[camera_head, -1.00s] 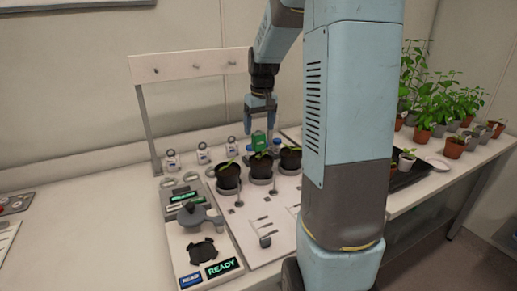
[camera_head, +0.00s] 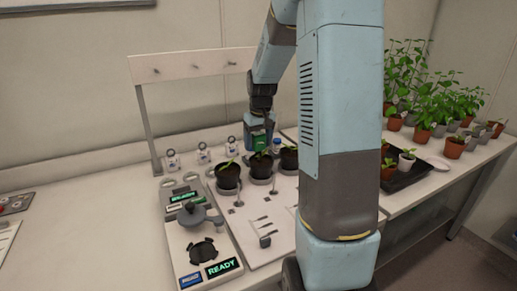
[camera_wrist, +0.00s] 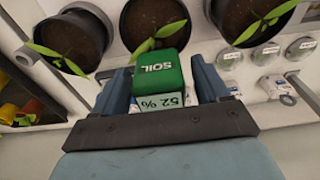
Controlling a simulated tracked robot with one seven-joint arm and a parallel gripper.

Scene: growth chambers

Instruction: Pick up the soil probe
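The soil probe is a green box marked SOIL with a small screen reading 52%. In the head view the soil probe (camera_head: 258,138) stands upright at the back of the bench panel, behind the potted seedlings, partly covered by my gripper. My gripper (camera_head: 259,146) is lowered over it from above. In the wrist view the soil probe (camera_wrist: 160,73) sits between the two blue fingers of my gripper (camera_wrist: 161,84), one on each side. The fingers are wide apart, with only slim gaps to the box; firm contact is not visible. The probe's lower end is hidden.
Three black pots with seedlings (camera_head: 228,177) stand just in front of the probe. A dark tray with pots (camera_head: 408,177) and leafy plants stand to the right.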

